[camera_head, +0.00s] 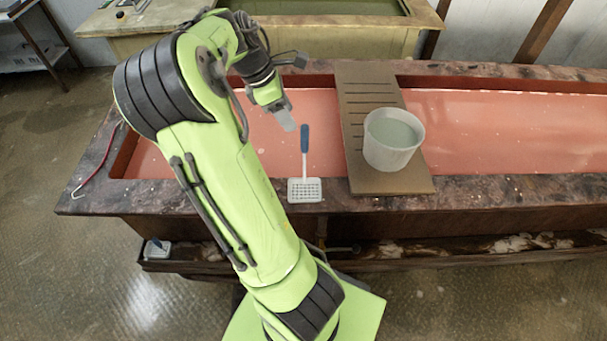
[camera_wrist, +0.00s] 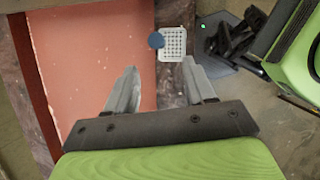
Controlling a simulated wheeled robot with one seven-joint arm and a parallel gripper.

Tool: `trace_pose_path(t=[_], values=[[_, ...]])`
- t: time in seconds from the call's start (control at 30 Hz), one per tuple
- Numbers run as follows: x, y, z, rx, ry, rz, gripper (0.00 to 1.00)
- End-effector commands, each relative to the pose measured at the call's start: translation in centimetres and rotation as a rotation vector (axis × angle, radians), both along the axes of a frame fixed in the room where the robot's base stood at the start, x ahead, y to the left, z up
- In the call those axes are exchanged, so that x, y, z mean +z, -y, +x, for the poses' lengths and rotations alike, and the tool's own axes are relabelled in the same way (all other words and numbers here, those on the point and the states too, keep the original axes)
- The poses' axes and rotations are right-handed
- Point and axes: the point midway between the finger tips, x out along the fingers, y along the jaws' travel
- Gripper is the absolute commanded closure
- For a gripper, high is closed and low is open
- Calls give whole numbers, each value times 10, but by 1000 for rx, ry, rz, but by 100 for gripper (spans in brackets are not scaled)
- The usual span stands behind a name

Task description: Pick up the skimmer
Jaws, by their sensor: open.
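The skimmer has a white perforated head (camera_head: 305,190) on the near stone rim of the vat, and a blue-gripped handle (camera_head: 304,140) that seems to stand up from it. In the wrist view the handle's blue end (camera_wrist: 156,40) shows nearly end-on beside the perforated head (camera_wrist: 173,45). My gripper (camera_head: 286,120) is open and empty, above the pink liquid, up and left of the handle in the head view. In the wrist view the skimmer lies beyond the fingertips (camera_wrist: 160,66), apart from them.
A brown slotted board (camera_head: 368,100) spans the vat right of the skimmer, with a whitish bucket (camera_head: 392,150) on it. A red hooked rod (camera_head: 98,163) leans at the left rim. A small pale object with a dark blue part (camera_head: 156,249) sits on the lower ledge. Another vat (camera_head: 330,42) stands behind.

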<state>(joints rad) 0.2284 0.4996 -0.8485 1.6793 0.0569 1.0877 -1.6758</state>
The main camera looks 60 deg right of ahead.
Motion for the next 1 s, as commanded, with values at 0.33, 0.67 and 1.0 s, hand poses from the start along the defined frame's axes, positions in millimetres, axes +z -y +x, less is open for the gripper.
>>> trace_pose_path(t=[0.33, 0.67, 1.0], values=[[-62, 14, -20, -3, 1, 0, 46], [-106, 26, -34, -1, 3, 0, 46], [-105, 26, -34, -1, 3, -1, 71]])
